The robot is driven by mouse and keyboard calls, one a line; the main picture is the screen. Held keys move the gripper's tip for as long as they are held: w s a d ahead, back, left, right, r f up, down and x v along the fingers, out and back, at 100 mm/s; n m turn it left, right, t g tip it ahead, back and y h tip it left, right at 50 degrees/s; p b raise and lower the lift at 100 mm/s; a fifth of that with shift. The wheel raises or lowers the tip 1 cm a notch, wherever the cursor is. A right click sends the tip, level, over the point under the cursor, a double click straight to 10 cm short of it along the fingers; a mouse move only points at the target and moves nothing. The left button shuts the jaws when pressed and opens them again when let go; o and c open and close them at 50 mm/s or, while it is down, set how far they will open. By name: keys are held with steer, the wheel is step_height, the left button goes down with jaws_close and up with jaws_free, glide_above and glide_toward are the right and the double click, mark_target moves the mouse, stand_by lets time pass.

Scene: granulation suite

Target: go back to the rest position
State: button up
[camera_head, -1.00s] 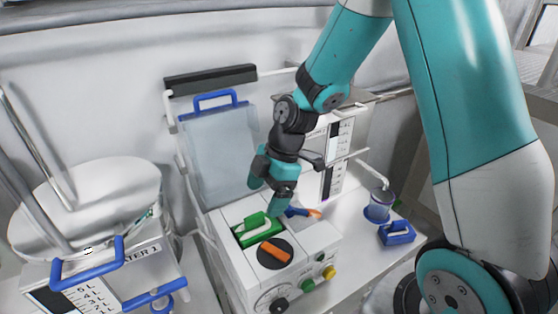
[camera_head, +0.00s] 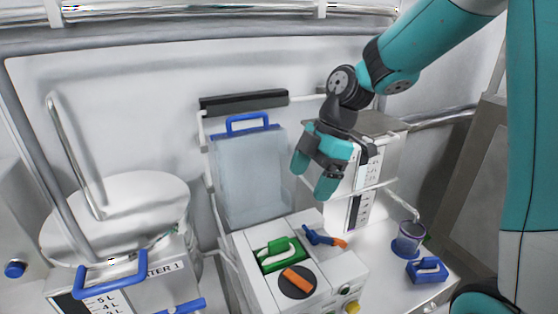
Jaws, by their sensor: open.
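My gripper (camera_head: 314,180) is teal and dark grey. It hangs open and empty in the air above the white bench unit, in front of the white box with the level scale. Its two fingers point down and to the left, apart from everything below. My arm comes in from the upper right. Below the gripper, the white unit (camera_head: 340,270) carries a green handled part (camera_head: 280,251) in a recess, an orange bar on a dark round dial (camera_head: 297,281), and a blue lever with an orange tip (camera_head: 322,238).
A blue-rimmed cup (camera_head: 408,238) and a blue handled block (camera_head: 427,270) stand at right. Air above the bench is free.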

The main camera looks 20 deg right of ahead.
steer(key=s+a+r+m, duration=0.2)
steer(key=s+a+m, duration=0.3)
steer(key=s, duration=0.4)
steer(key=s+a+r+m, duration=0.2)
steer(key=s+a+m, duration=0.4)
steer(key=s, duration=0.3)
steer(key=shift+s+a+r, duration=0.15)
steer(key=shift+s, duration=0.1)
